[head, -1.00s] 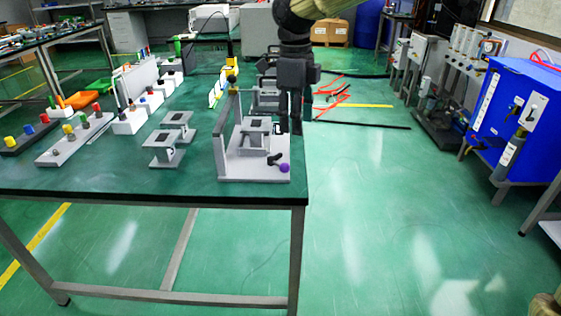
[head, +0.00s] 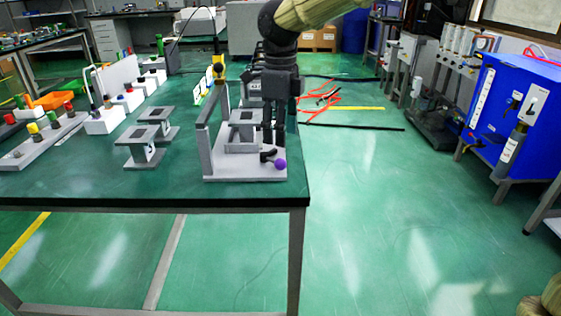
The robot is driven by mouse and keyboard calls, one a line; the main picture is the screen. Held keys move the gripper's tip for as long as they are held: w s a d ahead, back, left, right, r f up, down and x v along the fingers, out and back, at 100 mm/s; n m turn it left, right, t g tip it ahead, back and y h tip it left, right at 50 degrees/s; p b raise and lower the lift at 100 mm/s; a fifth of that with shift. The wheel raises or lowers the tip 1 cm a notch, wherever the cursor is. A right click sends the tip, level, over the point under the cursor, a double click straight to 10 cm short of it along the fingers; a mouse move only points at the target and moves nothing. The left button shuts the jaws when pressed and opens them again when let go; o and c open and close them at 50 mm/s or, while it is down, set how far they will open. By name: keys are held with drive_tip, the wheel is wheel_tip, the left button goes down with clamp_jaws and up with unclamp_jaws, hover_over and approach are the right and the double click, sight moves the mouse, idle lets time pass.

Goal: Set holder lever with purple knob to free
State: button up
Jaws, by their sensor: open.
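The holder (head: 218,168) is a grey fixture with a flat base, a side post and a raised block, near the right front corner of the green table. Its lever is short and black, ending in a purple knob (head: 280,164) at the front right of the base. My gripper (head: 273,144) is black and points down, with its fingers apart. In the picture its fingertips appear just above and left of the purple knob, over the lever. I see nothing between the fingers. Whether they touch the lever cannot be told from this view.
The green table (head: 100,185) ends just right of the holder. Two grey stands (head: 142,146) are left of it. Colored knobs (head: 50,124) and white boxes (head: 104,121) line the table's left side. Behind my gripper is a dark grey device (head: 251,85). Open floor is at right.

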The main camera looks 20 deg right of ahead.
wheel_tip(320, 180, down, 8)
drive_tip(key=shift+f+b, duration=0.1)
drive_tip(key=shift+b, duration=1)
